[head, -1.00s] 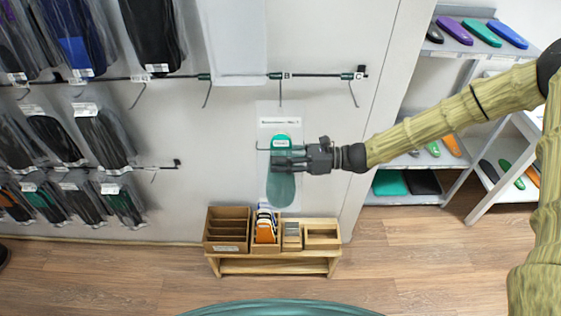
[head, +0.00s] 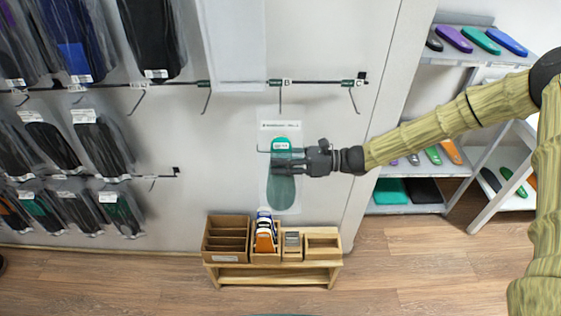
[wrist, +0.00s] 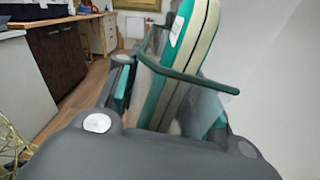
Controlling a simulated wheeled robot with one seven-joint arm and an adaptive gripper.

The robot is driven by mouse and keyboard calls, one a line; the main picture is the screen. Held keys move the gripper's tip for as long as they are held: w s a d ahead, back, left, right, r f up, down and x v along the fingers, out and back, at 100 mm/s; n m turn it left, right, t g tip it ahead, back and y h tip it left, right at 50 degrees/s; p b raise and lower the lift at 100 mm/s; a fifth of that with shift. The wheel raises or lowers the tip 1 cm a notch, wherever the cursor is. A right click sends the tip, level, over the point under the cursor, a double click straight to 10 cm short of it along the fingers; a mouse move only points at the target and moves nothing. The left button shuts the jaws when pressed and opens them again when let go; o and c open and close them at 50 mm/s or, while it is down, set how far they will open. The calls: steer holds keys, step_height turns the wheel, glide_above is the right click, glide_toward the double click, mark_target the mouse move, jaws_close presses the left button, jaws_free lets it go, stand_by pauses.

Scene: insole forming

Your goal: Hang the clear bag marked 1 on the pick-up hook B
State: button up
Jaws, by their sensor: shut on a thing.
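The clear bag (head: 282,125) holds a green insole and has a white header strip whose print I cannot read. It hangs upright in my gripper (head: 275,163), which is shut on it across the middle from the right. In the wrist view the bagged insoles (wrist: 180,50) stand between the fingers, with a dark green bent rod (wrist: 185,76) across them. The pick-up hook B (head: 280,98) hangs from the wall rail just above the bag's top, by the B label. The bag shows below the hook; I cannot tell the depth gap between them.
Neighbouring hooks hang left (head: 207,103) and right (head: 353,101) of B. A clear sheet (head: 235,45) hangs above the rail. Bagged insoles (head: 103,148) fill the left wall. A wooden bench (head: 272,275) with boxes stands below the bag. Shelves (head: 470,45) stand at right.

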stand_by(0.4)
steer(key=o, duration=1.3)
steer(key=shift+o, duration=0.2)
